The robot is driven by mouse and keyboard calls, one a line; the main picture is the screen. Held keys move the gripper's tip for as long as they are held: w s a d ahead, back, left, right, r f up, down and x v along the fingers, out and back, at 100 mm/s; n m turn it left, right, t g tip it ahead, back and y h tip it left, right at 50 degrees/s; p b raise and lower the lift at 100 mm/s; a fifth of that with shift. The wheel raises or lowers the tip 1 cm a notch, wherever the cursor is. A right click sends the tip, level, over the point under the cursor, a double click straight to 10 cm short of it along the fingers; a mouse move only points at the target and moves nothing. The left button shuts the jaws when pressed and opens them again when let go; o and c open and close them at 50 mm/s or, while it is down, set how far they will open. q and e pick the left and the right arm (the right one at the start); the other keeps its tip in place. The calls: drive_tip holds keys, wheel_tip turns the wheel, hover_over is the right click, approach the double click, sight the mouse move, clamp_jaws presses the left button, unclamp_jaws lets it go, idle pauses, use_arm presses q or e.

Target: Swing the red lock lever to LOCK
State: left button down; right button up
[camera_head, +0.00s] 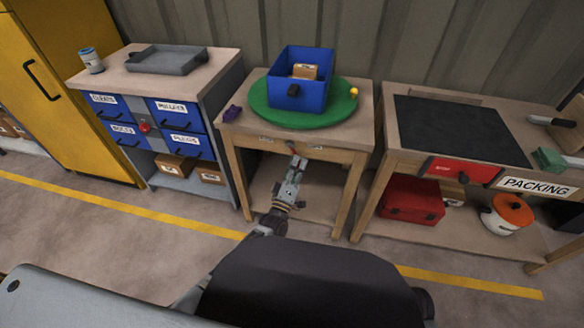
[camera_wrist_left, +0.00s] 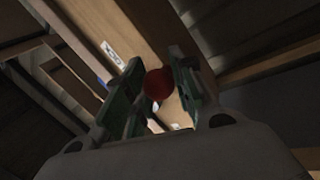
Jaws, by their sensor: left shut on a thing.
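The red lever knob (camera_wrist_left: 158,84) shows in the left wrist view between the two green-grey fingers of my left gripper (camera_wrist_left: 160,92). The fingers are shut on it. In the head view my left gripper (camera_head: 298,162) reaches up to the front edge of the middle wooden table (camera_head: 350,118), and the lever there is mostly hidden. A small pale label (camera_head: 266,140) sits left of the gripper on that edge and another label (camera_head: 323,148) sits to the right. Their words are too small to read. My right gripper is out of view.
A green turntable (camera_head: 265,112) on the table bears a blue bin (camera_head: 300,95) with a small box inside. A drawer cabinet (camera_head: 225,88) stands left, a packing bench (camera_head: 390,130) right. The floor in front is clear.

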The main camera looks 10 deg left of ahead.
use_arm(q)
drive_tip(key=shift+s+d+n+y, duration=0.1)
drive_tip(key=shift+d+n+y, duration=0.45)
drive_tip(key=shift+n, duration=0.55)
drive_tip(key=shift+d+r+n+y, duration=0.2)
drive_tip(key=shift+r+n+y, duration=0.15)
drive_tip(key=shift+n, duration=0.55)
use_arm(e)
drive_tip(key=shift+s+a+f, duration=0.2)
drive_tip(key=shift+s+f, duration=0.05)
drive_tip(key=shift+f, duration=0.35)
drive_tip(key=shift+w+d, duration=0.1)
use_arm(q)
drive_tip(key=c, duration=1.6)
unclamp_jaws()
drive_tip(key=shift+c, duration=0.2)
drive_tip(key=shift+o, duration=0.9)
drive_tip(key=shift+d+r, duration=0.1)
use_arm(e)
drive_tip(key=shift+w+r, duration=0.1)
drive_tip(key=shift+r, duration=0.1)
use_arm(q)
drive_tip(key=shift+a, duration=0.25)
